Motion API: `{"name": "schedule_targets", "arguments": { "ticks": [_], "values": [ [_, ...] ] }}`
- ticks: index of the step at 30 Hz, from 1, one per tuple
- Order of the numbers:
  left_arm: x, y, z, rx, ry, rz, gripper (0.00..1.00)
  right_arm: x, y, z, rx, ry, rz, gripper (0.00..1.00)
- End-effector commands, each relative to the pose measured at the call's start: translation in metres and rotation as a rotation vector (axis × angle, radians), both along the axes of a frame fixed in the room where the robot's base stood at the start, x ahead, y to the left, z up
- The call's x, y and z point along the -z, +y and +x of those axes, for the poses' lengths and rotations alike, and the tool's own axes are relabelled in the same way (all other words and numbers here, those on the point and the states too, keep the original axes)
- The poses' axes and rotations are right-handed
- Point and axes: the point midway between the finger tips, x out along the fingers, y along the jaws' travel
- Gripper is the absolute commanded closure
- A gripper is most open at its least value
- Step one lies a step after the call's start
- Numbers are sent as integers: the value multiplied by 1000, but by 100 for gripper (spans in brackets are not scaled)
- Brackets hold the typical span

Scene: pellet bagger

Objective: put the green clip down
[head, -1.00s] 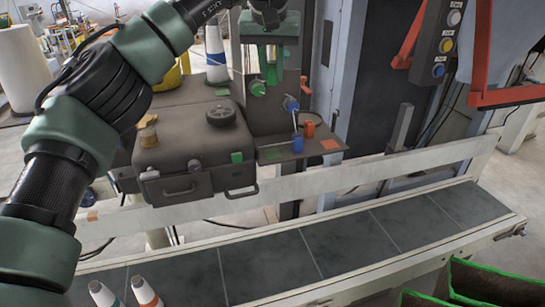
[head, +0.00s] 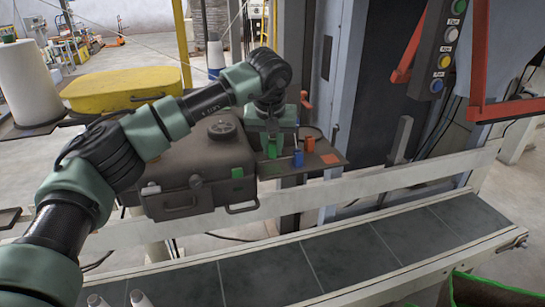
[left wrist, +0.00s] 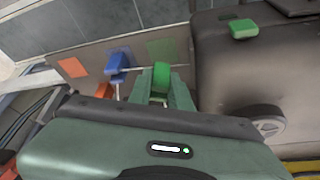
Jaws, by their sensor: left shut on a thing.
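My left gripper (head: 272,152) is shut on the green clip (head: 271,148), low over the small dark shelf (head: 318,168) beside the dark case. In the left wrist view the green clip (left wrist: 161,78) sits between my fingertips (left wrist: 161,92). A green square (left wrist: 162,50) on the shelf shows just beyond it. I cannot tell whether the clip touches the shelf. A blue clip (head: 297,158) and an orange clip (head: 310,144) stand to the right of my gripper. My right gripper is in neither view.
The dark case (head: 180,180) adjoins the shelf on the left, with a green block (head: 237,172) on it. An orange square (head: 331,158) marks the shelf's right part. A white rail and a dark-slatted conveyor (head: 350,255) run in front.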

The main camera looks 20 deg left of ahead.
Motion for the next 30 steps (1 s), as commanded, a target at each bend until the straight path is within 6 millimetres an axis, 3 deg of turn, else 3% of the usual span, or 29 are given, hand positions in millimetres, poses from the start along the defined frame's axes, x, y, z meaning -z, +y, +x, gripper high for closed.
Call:
{"name": "schedule_targets", "arguments": {
  "ticks": [7, 18, 19, 20, 30],
  "values": [
    [35, 0, -1, 1, 5, 1, 100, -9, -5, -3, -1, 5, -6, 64],
    [42, 0, 0, 1, 2, 0, 100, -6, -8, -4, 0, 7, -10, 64],
    [41, 0, 0, 1, 1, 0, 75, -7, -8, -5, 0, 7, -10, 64],
    [41, 0, 0, 1, 2, 0, 72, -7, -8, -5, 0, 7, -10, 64],
    [38, 0, 0, 1, 1, 0, 72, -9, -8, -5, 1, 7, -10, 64]
  ]
}}
